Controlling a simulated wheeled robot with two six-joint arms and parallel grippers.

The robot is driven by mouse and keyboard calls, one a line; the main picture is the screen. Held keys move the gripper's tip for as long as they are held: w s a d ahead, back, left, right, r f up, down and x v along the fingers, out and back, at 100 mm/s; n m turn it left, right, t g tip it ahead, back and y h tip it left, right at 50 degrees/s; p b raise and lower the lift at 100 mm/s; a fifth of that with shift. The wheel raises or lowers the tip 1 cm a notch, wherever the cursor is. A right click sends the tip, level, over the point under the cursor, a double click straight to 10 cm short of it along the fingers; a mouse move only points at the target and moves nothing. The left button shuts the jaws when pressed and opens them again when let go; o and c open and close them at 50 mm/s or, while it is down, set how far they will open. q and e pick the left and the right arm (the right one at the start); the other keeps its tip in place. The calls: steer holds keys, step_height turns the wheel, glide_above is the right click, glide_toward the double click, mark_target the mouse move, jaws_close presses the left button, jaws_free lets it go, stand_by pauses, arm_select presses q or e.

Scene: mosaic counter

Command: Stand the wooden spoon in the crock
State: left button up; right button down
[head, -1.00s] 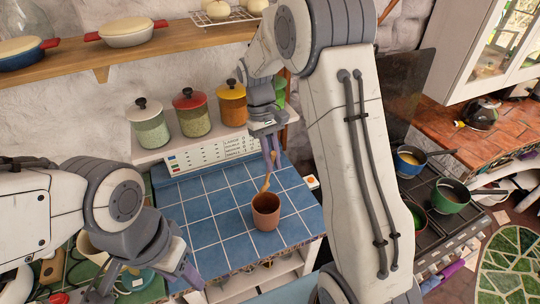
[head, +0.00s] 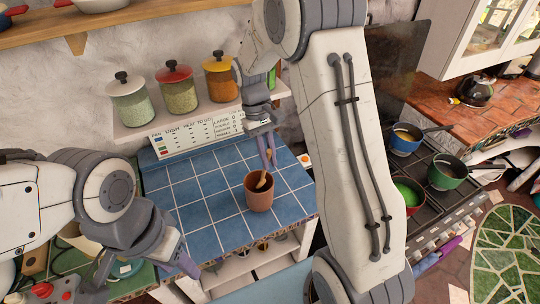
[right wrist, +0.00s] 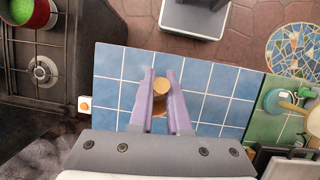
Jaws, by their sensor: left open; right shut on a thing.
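The brown crock (head: 259,196) stands upright on the blue tiled counter (head: 205,215). My right gripper (head: 267,158) is just above it, shut on the wooden spoon (head: 262,181). The spoon hangs near upright, and its lower part shows within the crock's mouth; I cannot tell whether it touches the bottom. In the right wrist view the spoon's round end (right wrist: 161,87) shows between the purple fingers, with the crock partly hidden beneath. My left gripper (head: 184,265) is open and low at the counter's left front, away from the crock.
Several lidded glass jars (head: 179,94) stand on a low shelf behind the counter, above a lettered sign (head: 195,137). A stove with pots (head: 446,172) is at the right. The blue tiles left of the crock are clear.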

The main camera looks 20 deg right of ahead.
steer(key=shift+w+f+b, duration=0.35)
steer(key=shift+f+b, duration=0.05)
steer(key=shift+f, duration=0.6)
steer(key=shift+w+f+b, duration=0.3)
steer(key=shift+f+b, duration=0.15)
steer(key=shift+f, duration=0.6)
steer(key=shift+w+f+b, duration=0.35)
steer(key=shift+f+b, duration=0.05)
steer(key=shift+f, duration=0.6)
steer(key=c, duration=0.8)
jaws_free()
steer(key=o, duration=0.8)
